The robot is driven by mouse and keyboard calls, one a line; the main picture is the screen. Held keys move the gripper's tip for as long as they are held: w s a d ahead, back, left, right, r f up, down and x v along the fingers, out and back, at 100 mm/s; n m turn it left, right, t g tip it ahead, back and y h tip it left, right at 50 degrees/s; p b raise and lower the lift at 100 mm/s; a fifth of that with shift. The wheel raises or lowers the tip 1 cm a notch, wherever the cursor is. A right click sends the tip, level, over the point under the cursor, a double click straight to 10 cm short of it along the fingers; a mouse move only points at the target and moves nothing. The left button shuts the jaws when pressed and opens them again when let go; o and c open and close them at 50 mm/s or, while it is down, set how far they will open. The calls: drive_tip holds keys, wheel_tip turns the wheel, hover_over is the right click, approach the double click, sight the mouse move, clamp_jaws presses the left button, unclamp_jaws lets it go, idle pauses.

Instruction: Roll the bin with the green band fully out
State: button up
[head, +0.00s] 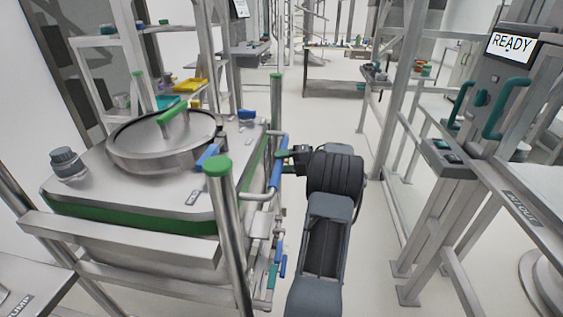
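The steel bin with the green band (130,220) stands at the left in the head view. It has a round clamped lid (155,150) with a green handle on top. A push handle with a blue grip (277,172) is on its right side. My gripper (284,155) is at this blue grip, reaching it from the right. The fingertips are small and partly hidden, so I cannot tell whether they are closed around the grip. The bin's wheels and lower part are hidden.
Green-capped steel posts (219,185) stand close beside the bin, with a rail across its front. A frame with a control panel reading READY (510,45) stands at the right. Clear floor (378,220) lies between. A table (335,90) stands farther back.

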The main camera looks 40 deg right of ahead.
drive_tip(key=shift+o, duration=0.4)
drive_tip(key=shift+d+r, duration=0.1)
drive_tip(key=shift+s, duration=0.15)
drive_tip(key=v, duration=1.3)
drive_tip(key=shift+s+d, duration=0.25)
drive_tip(key=shift+s, duration=0.05)
drive_tip(key=shift+r, duration=0.1)
